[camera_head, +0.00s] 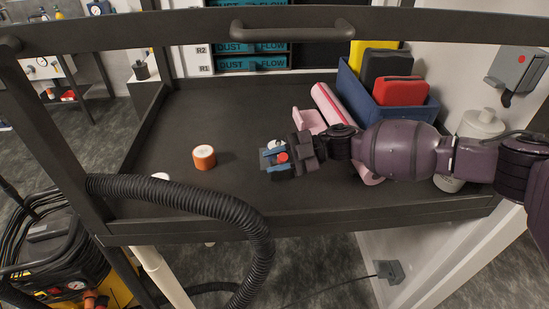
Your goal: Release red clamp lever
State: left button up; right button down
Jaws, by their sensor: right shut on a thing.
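My right arm reaches in from the right over the dark bench top (240,115). My right gripper (273,155) is shut at the middle of the bench, with blue-grey parts at its tip. A small red part (282,157) shows between these parts, and the gripper appears shut on it. It may be the red clamp lever, but its shape is too small to make out. The gripper hides what is directly under it. My left gripper is not in view.
An orange jar with a white top (204,158) stands left of the gripper. A blue crate (352,91) with yellow, black and red cases stands at the back right, beside a pink roll (331,103). A black ribbed hose (190,195) crosses the front left edge. The back left is clear.

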jog(key=c, duration=0.9)
grip_release()
jog(key=shift+d, duration=0.15)
jog(key=d, duration=0.3)
jog(key=w+d+b, duration=0.1)
jog(key=d, duration=0.3)
jog(key=d+r+b, duration=0.1)
jog(key=d, duration=0.2)
jog(key=shift+w+d+r, duration=0.1)
jog(key=shift+w+d, duration=0.1)
jog(key=shift+w, duration=0.15)
